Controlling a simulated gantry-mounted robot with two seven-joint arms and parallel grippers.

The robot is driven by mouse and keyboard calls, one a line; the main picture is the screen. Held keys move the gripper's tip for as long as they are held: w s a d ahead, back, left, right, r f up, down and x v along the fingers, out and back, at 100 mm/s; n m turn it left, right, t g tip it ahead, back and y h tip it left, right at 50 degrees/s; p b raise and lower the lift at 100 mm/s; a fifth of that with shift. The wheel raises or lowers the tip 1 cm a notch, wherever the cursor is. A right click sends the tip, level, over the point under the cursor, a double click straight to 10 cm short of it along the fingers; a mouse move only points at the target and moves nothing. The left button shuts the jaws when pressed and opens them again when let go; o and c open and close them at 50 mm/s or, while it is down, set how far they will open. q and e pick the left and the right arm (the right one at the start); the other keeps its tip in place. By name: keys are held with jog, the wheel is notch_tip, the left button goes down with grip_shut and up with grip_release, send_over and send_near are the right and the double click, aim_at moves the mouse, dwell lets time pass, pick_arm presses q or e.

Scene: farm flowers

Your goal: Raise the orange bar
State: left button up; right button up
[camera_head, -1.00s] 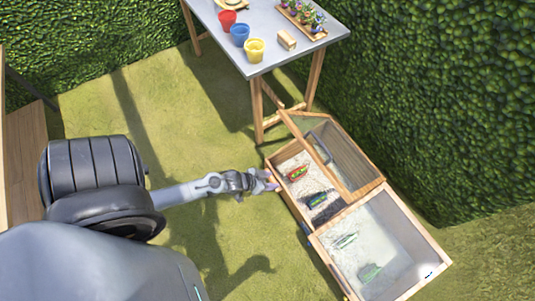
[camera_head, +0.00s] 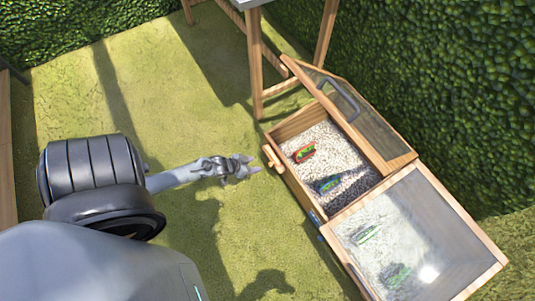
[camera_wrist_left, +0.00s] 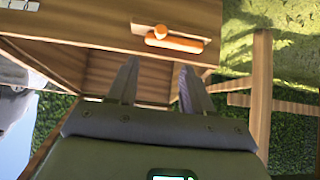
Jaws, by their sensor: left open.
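The orange bar (camera_head: 272,156) is a small bar on the outer left side of the wooden cold frame (camera_head: 288,186). In the left wrist view the orange bar (camera_wrist_left: 177,43) lies across a wooden panel, with a round orange knob beside it. My left gripper (camera_head: 254,165) is open, with nothing between its fingers, a little to the left of the bar. In the left wrist view the gripper (camera_wrist_left: 158,72) has its fingers spread, pointing toward the panel near the bar. My right gripper is not in view.
The cold frame's far glass lid (camera_head: 360,112) is tilted up, showing gravel and seed packets inside. The near glass lid (camera_head: 425,235) covers its section. A table leg (camera_head: 254,65) stands behind the frame. Grass to the left is clear; a hedge stands behind.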

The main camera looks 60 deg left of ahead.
pick_arm(q)
jog(key=b+x, duration=0.8)
jog(key=x, duration=0.4)
jog(key=shift+s+f+b, duration=0.3)
jog(key=shift+f+b, duration=0.05)
jog(key=shift+b, duration=0.05)
grip_shut()
